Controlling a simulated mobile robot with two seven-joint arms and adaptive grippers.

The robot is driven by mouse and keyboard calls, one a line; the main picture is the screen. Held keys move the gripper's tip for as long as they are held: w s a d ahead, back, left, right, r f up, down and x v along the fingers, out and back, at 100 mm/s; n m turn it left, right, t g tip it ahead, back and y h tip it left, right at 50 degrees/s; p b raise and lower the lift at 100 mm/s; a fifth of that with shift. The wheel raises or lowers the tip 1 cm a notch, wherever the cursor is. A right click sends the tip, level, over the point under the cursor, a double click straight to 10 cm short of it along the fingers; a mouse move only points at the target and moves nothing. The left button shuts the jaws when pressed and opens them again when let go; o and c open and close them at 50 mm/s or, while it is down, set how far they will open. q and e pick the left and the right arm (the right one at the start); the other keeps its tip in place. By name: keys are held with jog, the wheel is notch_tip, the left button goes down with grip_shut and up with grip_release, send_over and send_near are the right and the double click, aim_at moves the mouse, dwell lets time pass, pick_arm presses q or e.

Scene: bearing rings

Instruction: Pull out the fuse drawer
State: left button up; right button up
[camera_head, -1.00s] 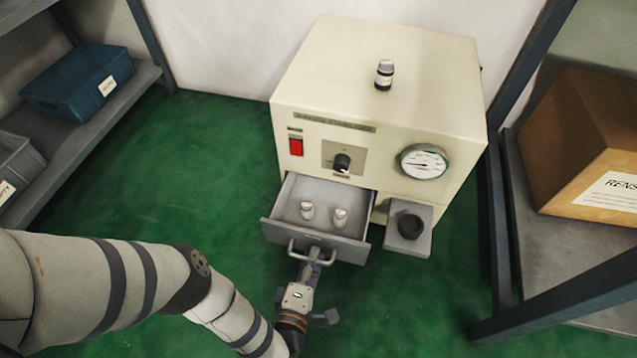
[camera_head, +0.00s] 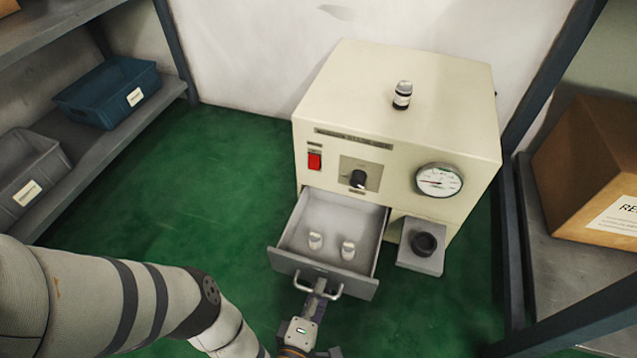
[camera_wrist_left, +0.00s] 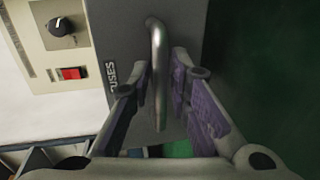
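The fuse drawer (camera_head: 340,215) is a grey tray standing well out of the front of a cream cabinet (camera_head: 395,110). Two small pale pieces (camera_head: 347,250) stand inside it. The drawer handle (camera_head: 318,289) is a metal bow on its front panel. My left gripper (camera_head: 318,290) is at the handle. In the left wrist view its purple-padded fingers (camera_wrist_left: 160,85) lie on either side of the handle bar (camera_wrist_left: 158,70), beside the "FUSES" label (camera_wrist_left: 110,75). Exact finger contact is hard to see. My right gripper is not in view.
The cabinet front carries a red switch (camera_head: 314,161), a black knob (camera_head: 358,179) and a gauge (camera_head: 438,180). A grey block with a dark round part (camera_head: 424,244) juts out right of the drawer. Shelves with bins (camera_head: 108,95) stand left, a cardboard box (camera_head: 590,165) right. Green floor left is clear.

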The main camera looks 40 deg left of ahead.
pick_arm(q)
jog(key=o, duration=1.4)
jog(key=r, duration=0.7)
jog(key=shift+w+r, duration=0.3)
jog(key=shift+r, duration=0.05)
notch_tip(320, 180, up, 3)
jog(key=shift+s+d+f, duration=0.1)
jog(key=shift+s+f, duration=0.05)
jog(key=shift+f, duration=0.05)
jog(key=c, duration=0.5)
jog(key=shift+s, duration=0.1)
jog(key=c, duration=0.8)
jog(key=shift+f, duration=0.1)
jog(key=shift+c, duration=0.5)
